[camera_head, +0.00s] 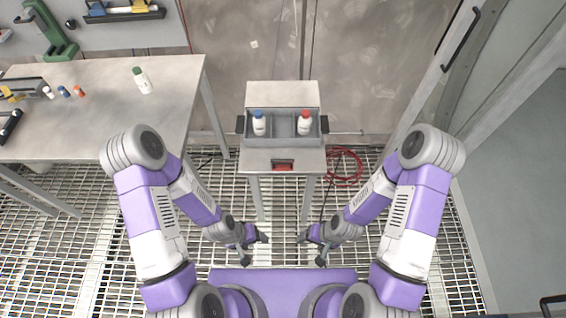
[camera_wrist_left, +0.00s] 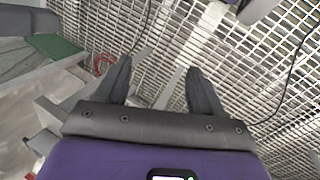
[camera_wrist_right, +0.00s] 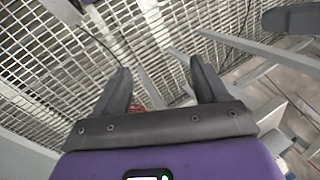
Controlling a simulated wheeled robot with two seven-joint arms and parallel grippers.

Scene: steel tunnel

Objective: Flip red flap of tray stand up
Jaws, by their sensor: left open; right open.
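The tray stand (camera_head: 258,160) is a small grey table in the middle of the head view, against the back wall. The red flap (camera_head: 283,166) is a small red piece at the front edge of its top. A grey tray (camera_head: 283,139) on the stand holds a blue-capped white bottle (camera_head: 259,123) and a red-capped white bottle (camera_head: 305,123). My left gripper (camera_head: 255,248) is open and empty, in front of and below the stand. My right gripper (camera_head: 311,249) is open and empty beside it, also away from the flap. Both show their spread fingers in the wrist views.
A workbench (camera_head: 180,105) stands at the left with a green-capped bottle (camera_head: 142,80), small bottles and tools. A red cable coil (camera_head: 345,166) lies on the grating right of the stand. A grey wall and door frame bound the right side.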

